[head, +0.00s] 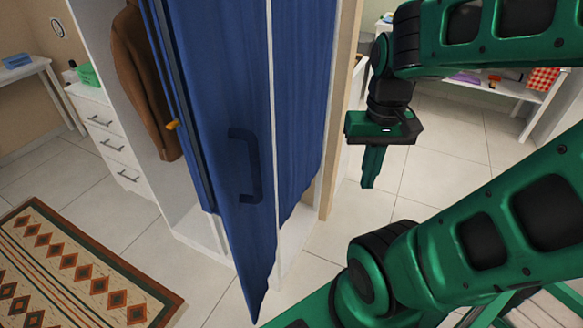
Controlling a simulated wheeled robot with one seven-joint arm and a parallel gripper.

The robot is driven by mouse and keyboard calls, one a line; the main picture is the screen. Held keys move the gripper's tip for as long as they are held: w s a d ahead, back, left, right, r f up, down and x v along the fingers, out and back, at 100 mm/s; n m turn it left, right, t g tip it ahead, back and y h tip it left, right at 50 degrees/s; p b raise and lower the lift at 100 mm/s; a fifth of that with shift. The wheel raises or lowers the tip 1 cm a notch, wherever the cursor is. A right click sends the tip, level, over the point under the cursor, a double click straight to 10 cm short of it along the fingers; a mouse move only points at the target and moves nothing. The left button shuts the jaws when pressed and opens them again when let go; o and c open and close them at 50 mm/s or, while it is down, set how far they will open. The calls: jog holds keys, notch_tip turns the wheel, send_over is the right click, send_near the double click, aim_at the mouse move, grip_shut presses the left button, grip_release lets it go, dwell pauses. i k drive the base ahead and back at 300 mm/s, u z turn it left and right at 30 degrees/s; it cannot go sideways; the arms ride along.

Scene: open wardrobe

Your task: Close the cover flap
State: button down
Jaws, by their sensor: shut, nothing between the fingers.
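The cover flap (232,215) is a blue fabric panel on the front of the wardrobe. It hangs swung outward, its lower corner pointing toward me. A dark handle (256,168) is on it. An orange tab (171,125) shows at its left edge. To its left the wardrobe interior is open, with a brown jacket (140,80) hanging inside. My gripper (369,186) is to the right of the flap, pointing down, shut and empty. It is apart from the flap and the handle.
A white drawer unit (110,140) stands left of the wardrobe, with a green container (88,75) on top. A patterned rug (75,270) lies at the lower left. A white shelf (500,93) is at the back right. Tiled floor is clear between them.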

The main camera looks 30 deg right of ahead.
aim_at(222, 45)
jog(key=k, duration=0.8)
jog(key=z, duration=1.15)
jog(key=i, duration=0.5)
jog(key=u, duration=0.55)
